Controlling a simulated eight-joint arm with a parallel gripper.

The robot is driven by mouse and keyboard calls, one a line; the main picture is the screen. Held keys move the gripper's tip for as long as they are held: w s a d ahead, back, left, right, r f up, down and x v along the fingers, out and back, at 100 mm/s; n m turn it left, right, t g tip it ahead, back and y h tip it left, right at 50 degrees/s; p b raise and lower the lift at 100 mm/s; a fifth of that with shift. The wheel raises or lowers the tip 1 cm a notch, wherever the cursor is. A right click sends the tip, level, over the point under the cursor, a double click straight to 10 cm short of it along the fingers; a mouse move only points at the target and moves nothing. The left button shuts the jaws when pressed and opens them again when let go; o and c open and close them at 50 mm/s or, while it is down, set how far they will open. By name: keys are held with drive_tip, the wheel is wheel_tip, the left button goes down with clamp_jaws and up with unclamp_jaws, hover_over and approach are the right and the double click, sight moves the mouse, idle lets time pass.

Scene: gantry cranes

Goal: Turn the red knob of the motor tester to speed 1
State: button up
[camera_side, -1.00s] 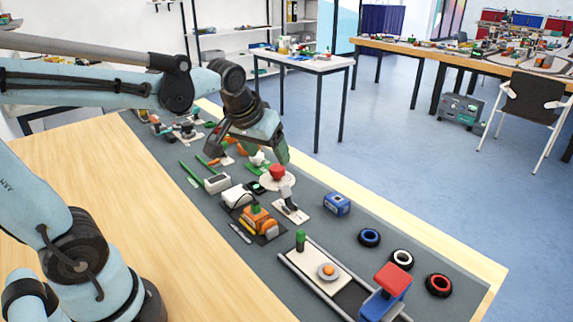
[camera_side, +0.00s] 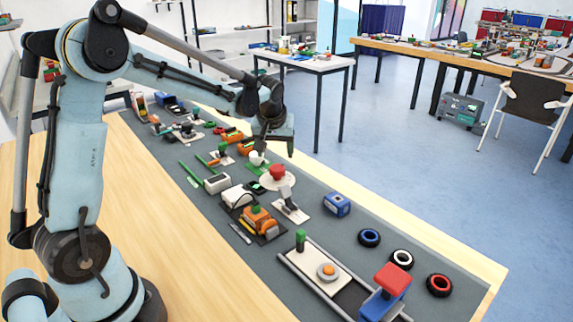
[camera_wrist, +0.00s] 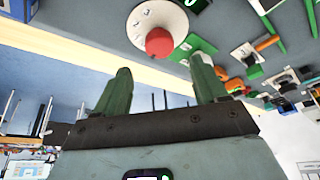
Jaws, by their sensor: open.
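The red knob (camera_side: 277,171) sits on a round white plate (camera_side: 266,184), which I take to be the motor tester, on the grey mat. The knob also shows in the wrist view (camera_wrist: 159,41), top centre, with the white dial plate (camera_wrist: 140,22) around it. My gripper (camera_side: 265,145) is behind and above the knob in the side view, apart from it. In the wrist view its two green fingers (camera_wrist: 160,84) are spread with nothing between them, and the knob lies beyond the gap. The speed markings are too small to read.
A grey lever piece on a white base (camera_side: 290,208) stands close in front of the plate. A blue box (camera_side: 337,204) lies to the right, and an orange model (camera_side: 258,220) in front. Green and white parts crowd the mat behind. The wooden strip along the mat's right edge is clear.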

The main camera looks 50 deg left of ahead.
sight(277, 167)
drive_tip(key=shift+x, duration=3.6)
drive_tip(key=shift+c, duration=0.5)
drive_tip(key=shift+d, duration=0.1)
drive_tip(key=c, duration=1)
